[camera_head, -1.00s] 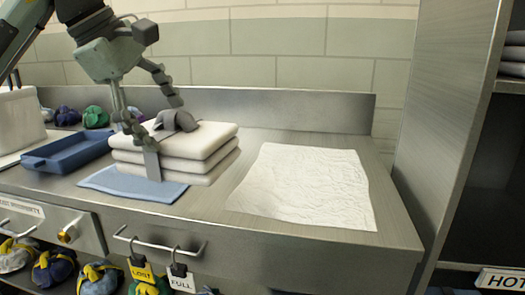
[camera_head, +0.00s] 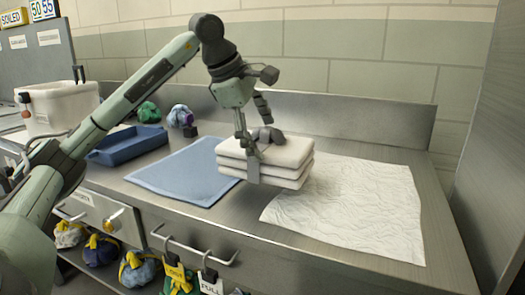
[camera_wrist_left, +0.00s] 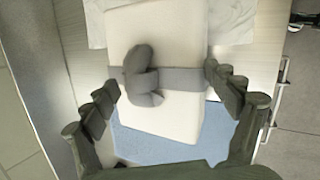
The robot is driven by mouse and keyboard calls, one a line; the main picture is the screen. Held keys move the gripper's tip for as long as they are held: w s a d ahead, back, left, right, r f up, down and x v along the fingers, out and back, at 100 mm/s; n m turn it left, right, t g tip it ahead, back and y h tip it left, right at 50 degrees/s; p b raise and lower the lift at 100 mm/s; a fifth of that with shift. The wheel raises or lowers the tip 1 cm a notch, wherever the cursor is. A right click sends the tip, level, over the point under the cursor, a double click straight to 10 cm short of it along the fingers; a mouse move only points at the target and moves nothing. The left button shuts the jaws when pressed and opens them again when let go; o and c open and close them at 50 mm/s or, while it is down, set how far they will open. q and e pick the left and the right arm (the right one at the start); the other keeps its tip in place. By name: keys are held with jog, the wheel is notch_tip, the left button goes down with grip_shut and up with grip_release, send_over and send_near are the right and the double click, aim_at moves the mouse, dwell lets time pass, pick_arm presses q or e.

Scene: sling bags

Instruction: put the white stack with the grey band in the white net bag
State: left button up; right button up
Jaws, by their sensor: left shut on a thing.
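The white stack (camera_head: 290,157) is several folded white layers with a grey band (camera_head: 253,170) and a grey knot on top. My left gripper (camera_head: 257,143) is shut on it from above, one finger at the band on the near side. The stack seems held above the counter, between the blue cloth and a flat, crumpled white sheet (camera_head: 355,215). That sheet may be the white net bag; I see no opening. In the left wrist view the stack (camera_wrist_left: 160,115) sits between both fingers, and the band crosses it. My right gripper is not in view.
A blue cloth (camera_head: 180,172) lies flat on the steel counter. A blue tray (camera_head: 125,146) and a white bin (camera_head: 62,105) stand left of it. A raised steel ledge (camera_head: 340,118) runs behind.

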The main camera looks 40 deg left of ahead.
aim_at(260, 147)
pick_arm(q)
jog(key=shift+w+f, duration=0.15)
jog(key=shift+f, duration=0.05)
notch_tip(260, 147, down, 3)
jog(key=shift+f, duration=0.3)
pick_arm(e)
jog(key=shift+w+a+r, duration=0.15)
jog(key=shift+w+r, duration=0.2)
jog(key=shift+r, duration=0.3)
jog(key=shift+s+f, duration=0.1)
